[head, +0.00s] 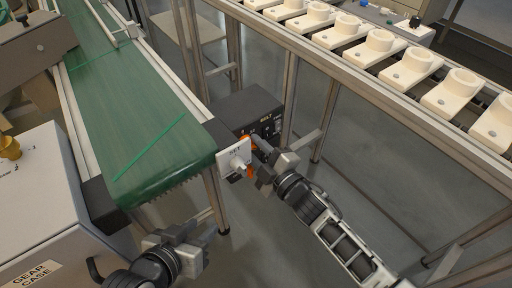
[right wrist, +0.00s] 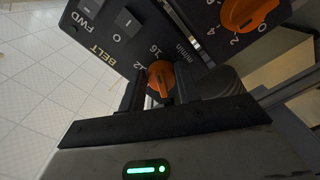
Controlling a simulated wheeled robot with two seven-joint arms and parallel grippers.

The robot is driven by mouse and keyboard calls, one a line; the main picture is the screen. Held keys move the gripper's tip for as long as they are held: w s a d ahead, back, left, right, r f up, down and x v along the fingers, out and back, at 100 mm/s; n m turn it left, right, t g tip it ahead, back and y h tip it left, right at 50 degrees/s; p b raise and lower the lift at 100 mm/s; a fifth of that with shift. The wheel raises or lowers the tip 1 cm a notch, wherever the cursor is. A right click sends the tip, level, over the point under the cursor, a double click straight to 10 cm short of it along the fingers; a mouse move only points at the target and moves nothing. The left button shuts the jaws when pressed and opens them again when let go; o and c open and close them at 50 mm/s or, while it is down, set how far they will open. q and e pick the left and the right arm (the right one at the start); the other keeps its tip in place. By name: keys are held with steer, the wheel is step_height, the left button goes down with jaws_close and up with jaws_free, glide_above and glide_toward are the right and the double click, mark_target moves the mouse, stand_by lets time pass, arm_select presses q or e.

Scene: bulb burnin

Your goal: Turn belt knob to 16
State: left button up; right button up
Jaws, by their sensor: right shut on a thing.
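The belt control box (head: 247,112) is black and stands beyond the end of the green conveyor belt. In the right wrist view its panel (right wrist: 118,42) carries the words BELT and FWD. The orange belt knob (right wrist: 160,80) sits low on this panel, with 12 and 16 printed beside it and m/min nearby. My right gripper (right wrist: 161,97) is shut on the knob, a finger on each side. I cannot tell the knob's exact setting. In the head view the right gripper (head: 265,158) reaches in at the box. My left gripper (head: 196,246) appears open and empty at the lower left.
A second orange knob (right wrist: 248,12) is at the upper right of the wrist view. A white plate (head: 234,157) with a white knob is at the belt's end. The green belt (head: 130,120) and gear case (head: 50,215) lie left; a rack of white parts (head: 405,65) runs along the right.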

arm_select(q)
steer(key=shift+r, duration=0.1)
stand_by(0.3)
steer(key=shift+d, duration=0.15)
arm_select(e)
steer(key=o, duration=1)
steer(key=shift+s, duration=0.1)
arm_select(q)
steer(key=shift+t, duration=0.4)
steer(key=shift+s+a+r+p, duration=0.1)
steer(key=shift+a+r+p, duration=0.15)
steer(key=shift+r+p, duration=0.55)
steer(key=shift+s+a+r+p, duration=0.1)
steer(key=shift+a+r+p, duration=0.15)
steer(key=shift+r, duration=0.9)
arm_select(e)
steer(key=shift+v, duration=7.95)
arm_select(q)
steer(key=shift+w, duration=0.1)
arm_select(e)
steer(key=shift+r, duration=0.1)
